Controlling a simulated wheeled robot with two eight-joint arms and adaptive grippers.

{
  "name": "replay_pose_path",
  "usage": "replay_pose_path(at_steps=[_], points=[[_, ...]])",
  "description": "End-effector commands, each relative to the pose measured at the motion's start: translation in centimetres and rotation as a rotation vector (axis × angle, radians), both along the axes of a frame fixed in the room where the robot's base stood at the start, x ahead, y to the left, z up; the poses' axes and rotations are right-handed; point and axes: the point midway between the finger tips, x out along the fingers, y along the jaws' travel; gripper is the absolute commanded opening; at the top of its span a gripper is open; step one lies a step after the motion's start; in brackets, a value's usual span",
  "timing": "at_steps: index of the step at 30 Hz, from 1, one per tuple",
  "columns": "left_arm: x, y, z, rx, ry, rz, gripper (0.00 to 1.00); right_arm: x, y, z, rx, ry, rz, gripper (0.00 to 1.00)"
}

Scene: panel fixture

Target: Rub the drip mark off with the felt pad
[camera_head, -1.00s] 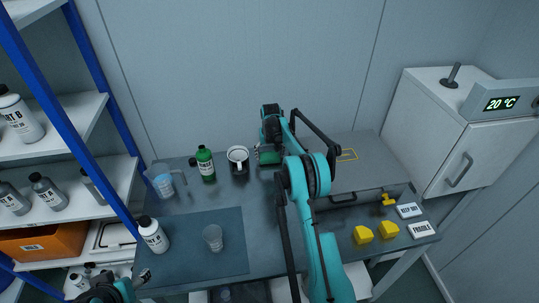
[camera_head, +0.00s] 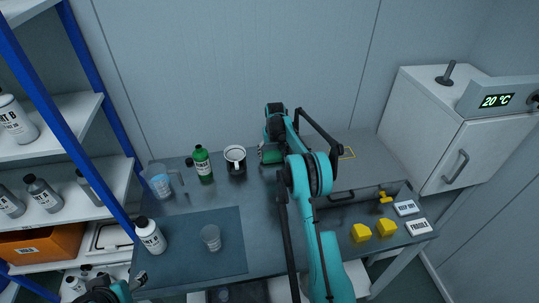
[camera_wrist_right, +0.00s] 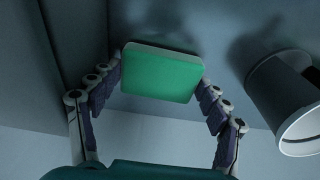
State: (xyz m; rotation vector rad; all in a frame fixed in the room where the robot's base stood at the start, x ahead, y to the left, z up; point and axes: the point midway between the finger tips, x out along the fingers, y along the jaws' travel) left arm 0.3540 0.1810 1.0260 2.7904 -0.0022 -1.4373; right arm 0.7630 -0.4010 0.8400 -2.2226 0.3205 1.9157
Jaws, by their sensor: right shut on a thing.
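My right gripper (camera_head: 270,153) is low over the back of the bench, just right of the dark mug. In the right wrist view its fingers (camera_wrist_right: 160,85) are shut on the felt pad (camera_wrist_right: 160,74), a green block with a paler edge along its top. In the head view the pad shows only as a small green patch under the gripper. I cannot tell whether the pad touches the surface. I see no drip mark in either view; the arm or pad may hide it. My left gripper (camera_head: 140,277) is partly seen at the bottom left, its jaw state unclear.
The mug (camera_head: 236,161) stands close left of the right gripper and shows in the wrist view (camera_wrist_right: 284,95). A green bottle (camera_head: 203,164) and measuring jug (camera_head: 159,181) stand farther left. A clear cup (camera_head: 211,238) and white bottle (camera_head: 150,236) are on the dark mat (camera_head: 190,265).

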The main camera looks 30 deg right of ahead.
Motion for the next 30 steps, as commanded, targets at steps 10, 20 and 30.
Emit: replay_pose_path(at_steps=[10,20,30], points=[[0.0,0.0,0.0,0.000,0.000,0.000,0.59,0.2,0.5,0.4,-0.014,-0.001,-0.009,0.53],[0.0,0.0,-0.1,0.000,0.000,0.000,0.59,0.8,2.9,0.4,-0.009,0.000,-0.007,0.54],[0.0,0.0,0.3,0.000,0.000,0.000,0.59,0.8,3.0,1.0,-0.008,-0.001,-0.006,0.54]])
